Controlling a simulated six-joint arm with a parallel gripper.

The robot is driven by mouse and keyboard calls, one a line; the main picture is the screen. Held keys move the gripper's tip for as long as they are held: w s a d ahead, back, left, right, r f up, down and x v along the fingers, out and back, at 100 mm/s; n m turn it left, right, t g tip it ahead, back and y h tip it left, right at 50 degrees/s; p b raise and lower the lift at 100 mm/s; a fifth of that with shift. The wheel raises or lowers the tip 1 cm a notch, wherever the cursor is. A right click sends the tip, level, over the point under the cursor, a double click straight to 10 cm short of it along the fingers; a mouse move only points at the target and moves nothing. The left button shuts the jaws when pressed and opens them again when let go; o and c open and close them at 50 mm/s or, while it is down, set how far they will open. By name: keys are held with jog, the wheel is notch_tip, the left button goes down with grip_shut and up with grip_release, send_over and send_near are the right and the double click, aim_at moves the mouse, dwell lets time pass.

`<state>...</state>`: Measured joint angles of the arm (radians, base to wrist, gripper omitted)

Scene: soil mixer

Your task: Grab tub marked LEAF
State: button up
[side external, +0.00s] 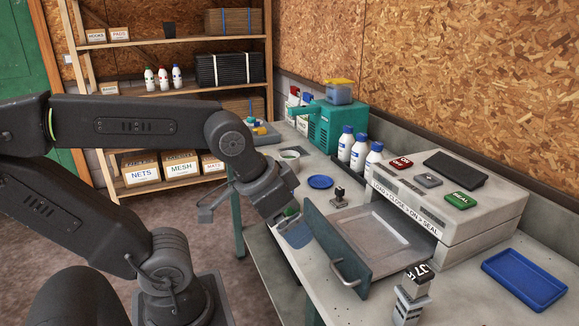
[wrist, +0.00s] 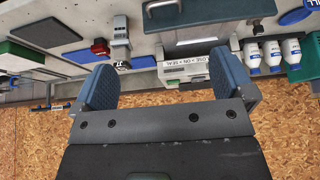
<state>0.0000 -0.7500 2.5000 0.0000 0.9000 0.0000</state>
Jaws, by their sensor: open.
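I cannot read the word LEAF on anything in either view. A clear tub with a yellow lid (side external: 339,91) stands on the teal machine at the back of the bench; no marking on it is legible. My gripper (side external: 293,226) is at the front edge of the bench, left of the sealer's open drawer and well apart from that tub. In the wrist view my gripper (wrist: 165,80) has its two blue pads wide apart with nothing held between them.
The sealer (side external: 450,200) has its drawer (side external: 375,240) out, with a handled front panel (side external: 337,250). White bottles (side external: 358,155), a blue dish (side external: 320,182), a grey labelled holder (side external: 410,295) and a blue tray (side external: 524,278) occupy the bench. Shelves (side external: 165,95) stand behind.

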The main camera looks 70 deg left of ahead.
jog(key=w+a+r+n+y, duration=0.1)
jog(key=w+a+r+n, duration=0.15)
jog(key=w+a, duration=0.3)
jog(key=w+a+r+n, duration=0.1)
jog(key=w+a+r, duration=0.25)
jog(key=w, duration=0.35)
jog(key=n+g+y, duration=0.2)
jog(key=n+g, duration=0.1)
jog(key=n, duration=0.4)
send_over(289, 163)
notch_tip(289, 163, down, 11)
jog(key=shift+n, duration=0.25)
jog(key=shift+s+x, duration=0.2)
jog(key=shift+x, duration=2.15)
jog(key=shift+s+x, duration=0.2)
jog(key=shift+x, duration=2.2)
jog(key=shift+s+x, duration=0.2)
jog(key=shift+x, duration=2.15)
jog(key=shift+a+f, duration=0.1)
jog(key=shift+a, duration=0.05)
